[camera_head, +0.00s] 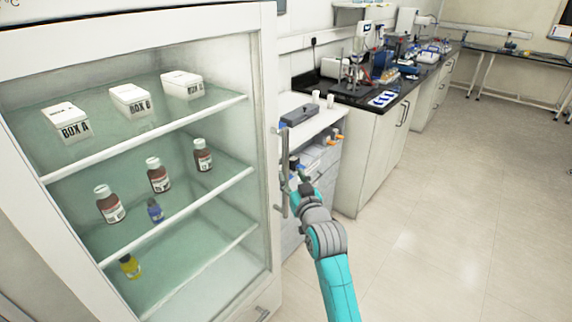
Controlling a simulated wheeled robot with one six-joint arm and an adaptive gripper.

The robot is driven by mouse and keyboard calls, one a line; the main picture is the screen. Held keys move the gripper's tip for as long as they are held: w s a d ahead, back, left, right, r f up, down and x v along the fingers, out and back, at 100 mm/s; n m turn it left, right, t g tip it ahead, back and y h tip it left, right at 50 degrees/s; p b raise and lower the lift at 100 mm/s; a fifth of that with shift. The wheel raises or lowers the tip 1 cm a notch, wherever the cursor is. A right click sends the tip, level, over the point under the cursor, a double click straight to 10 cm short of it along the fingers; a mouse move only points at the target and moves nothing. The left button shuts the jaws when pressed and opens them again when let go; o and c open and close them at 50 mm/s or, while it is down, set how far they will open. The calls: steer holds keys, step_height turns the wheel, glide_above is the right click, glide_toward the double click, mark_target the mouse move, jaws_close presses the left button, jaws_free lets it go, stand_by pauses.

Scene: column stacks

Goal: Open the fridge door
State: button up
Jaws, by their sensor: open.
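A white fridge with a large glass door (262,120) fills the left of the view, and its door looks shut. A grey vertical handle (283,172) is on the door's right edge. My gripper (296,172) is at the handle, at the end of my teal and grey arm. It is open; the fingers are small and dark, and I cannot tell whether they touch the handle or sit around it. Through the glass, several white boxes (130,100) stand on the top shelf and brown bottles (158,175) on the shelf below.
A low white cabinet (318,130) with small items stands right behind the handle. A dark-topped bench (375,92) with lab equipment runs along the back wall. The pale tiled floor (450,220) to the right is clear.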

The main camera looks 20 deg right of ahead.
mark_target(286, 167)
steer(key=w, duration=0.7)
steer(key=shift+a, duration=0.2)
jaws_close()
